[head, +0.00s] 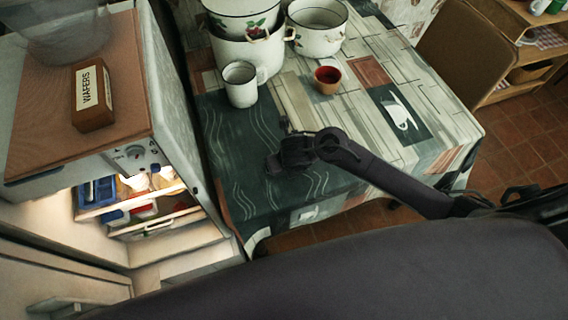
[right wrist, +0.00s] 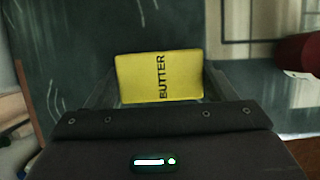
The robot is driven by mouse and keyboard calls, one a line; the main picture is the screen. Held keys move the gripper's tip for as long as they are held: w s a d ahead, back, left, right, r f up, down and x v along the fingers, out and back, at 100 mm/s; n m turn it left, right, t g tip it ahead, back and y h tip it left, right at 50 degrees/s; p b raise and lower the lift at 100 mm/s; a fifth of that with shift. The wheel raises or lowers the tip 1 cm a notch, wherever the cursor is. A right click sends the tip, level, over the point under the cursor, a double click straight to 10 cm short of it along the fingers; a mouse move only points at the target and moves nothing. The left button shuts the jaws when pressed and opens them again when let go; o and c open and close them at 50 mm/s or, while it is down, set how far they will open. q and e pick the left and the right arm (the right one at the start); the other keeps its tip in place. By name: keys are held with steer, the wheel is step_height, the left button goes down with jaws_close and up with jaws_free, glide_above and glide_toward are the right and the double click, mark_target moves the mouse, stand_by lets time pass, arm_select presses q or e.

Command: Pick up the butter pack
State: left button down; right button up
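The yellow butter pack (right wrist: 160,78) lies between the two fingers of my right gripper (right wrist: 161,75) in the right wrist view, its "BUTTER" lettering facing the camera. One finger is at each side of it, touching or nearly so; I cannot tell whether they grip it. In the head view my right gripper (head: 285,152) is low over the dark green part of the tablecloth. The butter pack is hidden there behind the gripper. Whether the pack rests on the table or is lifted is not clear. My left gripper is not in view.
On the table (head: 255,185) stand a white mug (head: 240,88), a red-brown cup (head: 327,86), a white pot (head: 316,40) and stacked pots (head: 238,55). The cloth's right part is clear.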

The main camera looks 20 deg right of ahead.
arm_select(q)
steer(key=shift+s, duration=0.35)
arm_select(e)
steer(key=c, duration=0.5)
steer(key=shift+o, duration=0.2)
